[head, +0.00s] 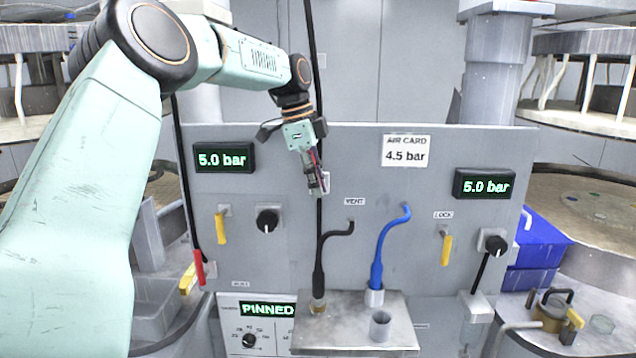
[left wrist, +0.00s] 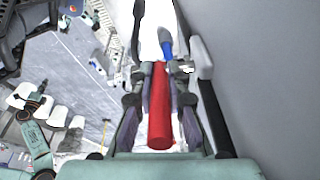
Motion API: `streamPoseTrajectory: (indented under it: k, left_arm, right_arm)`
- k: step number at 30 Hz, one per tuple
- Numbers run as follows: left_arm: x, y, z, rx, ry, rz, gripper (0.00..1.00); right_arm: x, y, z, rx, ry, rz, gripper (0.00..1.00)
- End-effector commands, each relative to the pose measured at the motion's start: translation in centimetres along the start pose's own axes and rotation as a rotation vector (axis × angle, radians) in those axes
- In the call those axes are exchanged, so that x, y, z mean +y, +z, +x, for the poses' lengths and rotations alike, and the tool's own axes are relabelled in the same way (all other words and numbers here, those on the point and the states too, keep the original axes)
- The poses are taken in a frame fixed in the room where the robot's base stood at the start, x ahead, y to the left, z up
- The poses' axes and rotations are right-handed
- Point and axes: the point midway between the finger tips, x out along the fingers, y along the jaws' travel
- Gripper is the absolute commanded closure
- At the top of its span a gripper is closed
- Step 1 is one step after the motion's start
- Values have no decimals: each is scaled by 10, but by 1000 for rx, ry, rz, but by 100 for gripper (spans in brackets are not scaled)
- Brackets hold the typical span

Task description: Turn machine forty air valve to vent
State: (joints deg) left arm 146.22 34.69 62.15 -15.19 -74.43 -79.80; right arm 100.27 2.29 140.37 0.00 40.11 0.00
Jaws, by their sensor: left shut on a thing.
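My left gripper (head: 318,188) hangs in front of the grey panel (head: 290,150), fingers pointing down, a little left of and above the VENT label (head: 355,201). In the left wrist view it is shut on a red cylindrical piece (left wrist: 160,110). In the head view the fingers mostly hide this piece, and I cannot tell what it belongs to. A yellow lever (head: 221,228) hangs down at the panel's left. A second yellow lever (head: 446,250) hangs under the LOCK label (head: 443,214). I cannot tell which belongs to machine forty. My right gripper is not in view.
Black knobs (head: 267,220) (head: 494,243) sit beside the levers. A black hose (head: 319,265) and a blue hose (head: 378,255) rise from a metal shelf (head: 350,335) below my gripper. Blue bins (head: 540,245) stand at right.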

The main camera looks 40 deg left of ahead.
Motion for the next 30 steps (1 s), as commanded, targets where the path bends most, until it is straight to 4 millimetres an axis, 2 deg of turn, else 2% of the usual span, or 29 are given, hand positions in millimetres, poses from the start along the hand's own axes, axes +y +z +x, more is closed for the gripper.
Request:
streamPoseTrajectory:
  k: [4, 5, 8, 19, 23, 30]
  left_arm:
    - [1, 0, 1, -2, 3, 0, 100]
    - [1, 0, 1, -2, 3, 0, 82]
    - [0, 0, 1, -2, 3, 0, 75]
    - [0, 0, -5, -2, -1, 0, 75]
    - [-1, 0, -24, -1, -2, -1, 75]
    - [-1, 0, -74, -3, -4, -1, 75]
  right_arm:
    - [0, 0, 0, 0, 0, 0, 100]
    - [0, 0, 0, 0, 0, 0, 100]
    - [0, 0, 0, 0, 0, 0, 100]
    - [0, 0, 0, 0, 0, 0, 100]
    - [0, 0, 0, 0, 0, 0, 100]
    - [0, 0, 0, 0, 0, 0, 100]
